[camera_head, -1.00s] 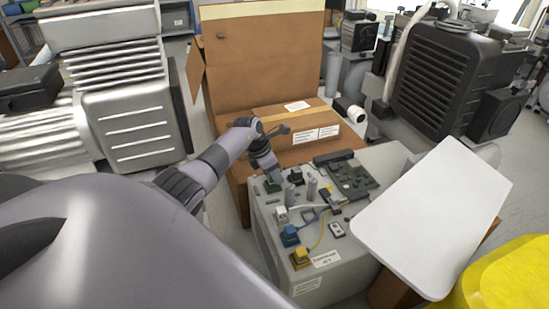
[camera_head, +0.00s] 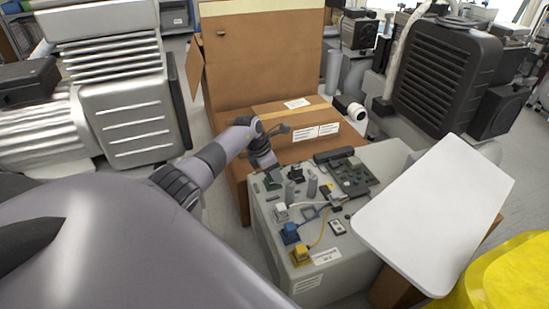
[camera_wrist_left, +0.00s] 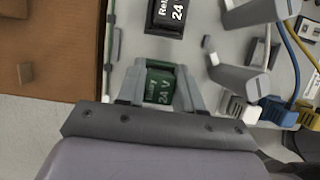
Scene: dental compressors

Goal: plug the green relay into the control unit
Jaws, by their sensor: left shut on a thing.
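The green relay (camera_wrist_left: 158,86), marked "24 V", sits between the two fingers of my left gripper (camera_wrist_left: 160,92) in the left wrist view. The fingers are shut on its sides. In the head view my left gripper (camera_head: 269,171) reaches down at the far left corner of the control unit (camera_head: 335,283), a grey box with parts on top. The green relay (camera_head: 272,182) shows small there, at the unit's top. I cannot tell whether it is seated or just above the surface. My right gripper is not in view.
A black relay (camera_wrist_left: 166,14) stands just beyond the green one. Grey cylinders (camera_wrist_left: 240,76), a white plug (camera_wrist_left: 240,108) and a blue plug (camera_wrist_left: 278,110) are to the right. A yellow plug (camera_head: 300,256) is at the near corner. A cardboard box (camera_head: 262,60) stands behind; a white panel (camera_head: 435,215) is at right.

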